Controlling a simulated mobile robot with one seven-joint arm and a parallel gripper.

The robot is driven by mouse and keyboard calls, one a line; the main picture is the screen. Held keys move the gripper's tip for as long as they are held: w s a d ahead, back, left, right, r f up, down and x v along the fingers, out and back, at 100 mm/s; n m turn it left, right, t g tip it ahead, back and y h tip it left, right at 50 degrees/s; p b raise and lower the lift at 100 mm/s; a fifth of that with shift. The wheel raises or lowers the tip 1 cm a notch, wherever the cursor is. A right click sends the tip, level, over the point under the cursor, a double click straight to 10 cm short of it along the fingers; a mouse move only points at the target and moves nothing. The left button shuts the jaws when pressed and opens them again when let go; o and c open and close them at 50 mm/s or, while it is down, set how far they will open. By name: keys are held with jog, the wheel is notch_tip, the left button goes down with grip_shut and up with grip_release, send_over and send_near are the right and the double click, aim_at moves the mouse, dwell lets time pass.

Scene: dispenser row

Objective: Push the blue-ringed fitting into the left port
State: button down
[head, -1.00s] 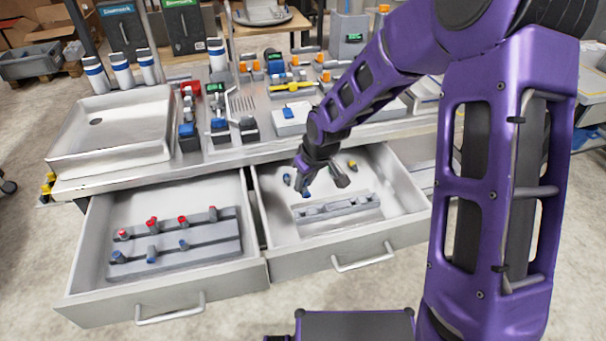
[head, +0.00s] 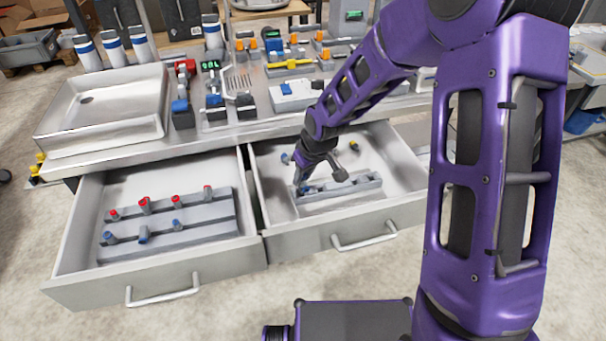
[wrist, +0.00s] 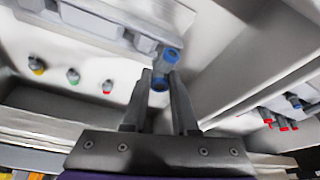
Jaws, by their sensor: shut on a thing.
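My gripper (wrist: 158,100) is shut on the blue-ringed fitting (wrist: 163,70), a grey piece with blue at both visible ends. In the head view my gripper (head: 300,184) is low in the right drawer, at the left end of a grey port block (head: 345,190). The block also fills the upper left of the wrist view (wrist: 95,22). The held fitting is close to the block's end; I cannot tell whether it touches or has entered a port. My gripper and wrist hide the left port in the head view.
Loose fittings with yellow (wrist: 37,65), green (wrist: 73,76) and red (wrist: 107,86) rings stand in the right drawer (head: 400,185). The left drawer (head: 75,225) holds a grey rack with several red and blue fittings. A counter with a sink (head: 75,140) lies behind.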

jog(key=shift+f+b, duration=1.15)
jog(key=shift+f, duration=0.2)
jog(key=c, duration=0.6)
grip_release()
jog(key=p+v, duration=0.5)
jog(key=v, duration=1.2)
jog(key=shift+r, duration=0.15)
